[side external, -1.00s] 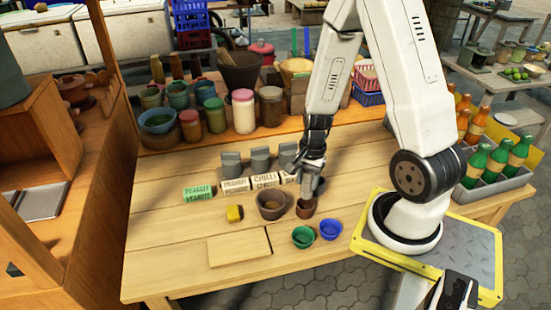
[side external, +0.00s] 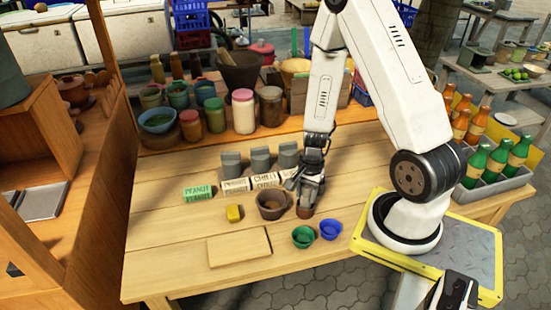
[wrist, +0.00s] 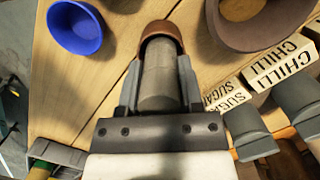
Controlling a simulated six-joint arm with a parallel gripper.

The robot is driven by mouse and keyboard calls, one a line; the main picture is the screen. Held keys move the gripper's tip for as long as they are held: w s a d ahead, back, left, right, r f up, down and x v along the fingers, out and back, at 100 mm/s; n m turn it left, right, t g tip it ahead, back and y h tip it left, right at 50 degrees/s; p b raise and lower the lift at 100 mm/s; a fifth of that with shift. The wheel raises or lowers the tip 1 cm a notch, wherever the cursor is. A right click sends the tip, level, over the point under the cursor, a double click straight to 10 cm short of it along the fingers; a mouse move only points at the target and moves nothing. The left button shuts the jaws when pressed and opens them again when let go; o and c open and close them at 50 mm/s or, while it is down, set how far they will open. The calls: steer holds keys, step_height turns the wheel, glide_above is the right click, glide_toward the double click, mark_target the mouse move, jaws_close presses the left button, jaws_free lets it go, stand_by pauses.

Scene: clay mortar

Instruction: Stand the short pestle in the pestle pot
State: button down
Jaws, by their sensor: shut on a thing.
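The short pestle (wrist: 158,80) is a grey cylinder, seen in the wrist view. My gripper (wrist: 157,92) is shut on it, with a finger on each side. The pestle pot (wrist: 160,28) is a small brown pot, just past the fingers in the wrist view. The pestle's far end is within the pot's rim as seen there; how deep it sits is hidden. In the side view my gripper (side external: 305,190) points down right over the pot (side external: 305,212), and covers the pestle and much of the pot.
The clay mortar (side external: 270,210) stands close to the left of the pot. Green (side external: 303,236) and blue (side external: 330,229) bowls are in front. Label blocks (side external: 236,185) and grey pieces (side external: 260,159) stand behind.

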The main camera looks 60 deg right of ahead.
steer(key=shift+f, duration=0.2)
steer(key=shift+c, duration=0.8)
jaws_free()
steer(key=shift+r, duration=0.15)
steer(key=shift+d+r, duration=0.2)
steer(key=shift+r, duration=1.05)
steer(key=shift+d+r, duration=0.2)
steer(key=shift+r, duration=1.05)
steer(key=shift+d+r, duration=0.2)
steer(key=shift+r, duration=1.05)
